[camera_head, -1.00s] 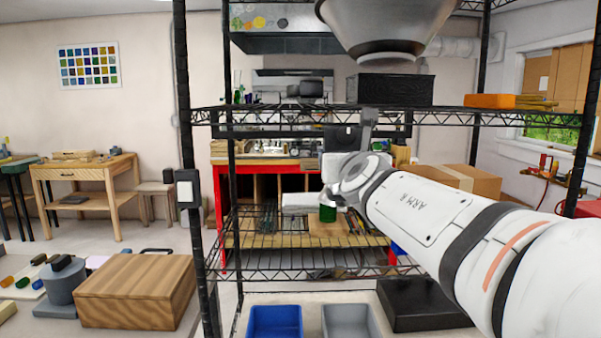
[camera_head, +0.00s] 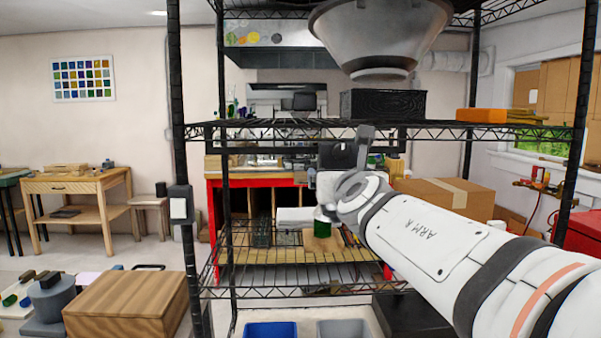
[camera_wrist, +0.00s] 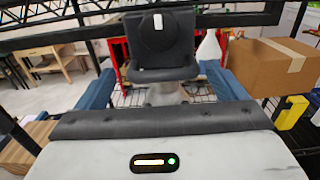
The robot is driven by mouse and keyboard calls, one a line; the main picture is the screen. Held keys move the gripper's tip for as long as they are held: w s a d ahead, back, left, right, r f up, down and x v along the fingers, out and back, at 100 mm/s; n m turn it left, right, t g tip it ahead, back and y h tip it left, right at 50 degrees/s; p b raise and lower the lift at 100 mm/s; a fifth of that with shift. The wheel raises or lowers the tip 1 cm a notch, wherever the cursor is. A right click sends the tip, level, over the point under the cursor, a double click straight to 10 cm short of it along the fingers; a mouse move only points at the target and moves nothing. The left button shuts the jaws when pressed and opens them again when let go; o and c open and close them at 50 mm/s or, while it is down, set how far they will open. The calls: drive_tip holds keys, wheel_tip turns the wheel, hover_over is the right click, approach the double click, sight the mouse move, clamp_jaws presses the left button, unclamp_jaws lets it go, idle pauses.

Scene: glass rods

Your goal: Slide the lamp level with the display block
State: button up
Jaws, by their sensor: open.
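A dark box-shaped body with a small white tag (camera_head: 335,154), apparently the lamp, hangs just under the front rail of the upper shelf. In the wrist view its upright face (camera_wrist: 160,42) has a round disc and the white tag. My gripper (camera_wrist: 160,92) is open, its blue-grey fingers on the left and right of the dark body; contact cannot be told. In the head view my wrist partly hides it. A wooden block (camera_head: 318,241) on the lower shelf, below the dark body, is possibly the display block. A green cylinder (camera_head: 322,215) stands at it.
A black wire rack surrounds the workspace; its left post (camera_head: 183,150) carries a small switch-like box. A black block (camera_head: 382,105) sits on the upper shelf under a grey cone (camera_head: 380,35). Cardboard box (camera_head: 445,197) stands behind right. Blue bin (camera_head: 270,330) is below.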

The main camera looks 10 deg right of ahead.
drive_tip(key=s+p, duration=0.1)
drive_tip(key=s, duration=0.5)
drive_tip(key=shift+a, duration=0.25)
drive_tip(key=shift+s, duration=0.1)
drive_tip(key=s+d+f+m+g+h, duration=0.2)
drive_tip(key=s+d+f+m+g, duration=0.15)
drive_tip(key=f+m, duration=0.65)
drive_tip(key=s+d+f+m+g+h, duration=0.25)
drive_tip(key=d+f+m+g, duration=0.2)
drive_tip(key=f+m, duration=0.6)
drive_tip(key=s+a+f+m+g+y, duration=0.6)
drive_tip(key=s+f+m, duration=0.6)
drive_tip(key=m, duration=0.2)
drive_tip(key=a+g, duration=0.1)
drive_tip(key=a, duration=0.1)
drive_tip(key=shift+a+f+p, duration=0.3)
drive_tip(key=shift+p, duration=0.1)
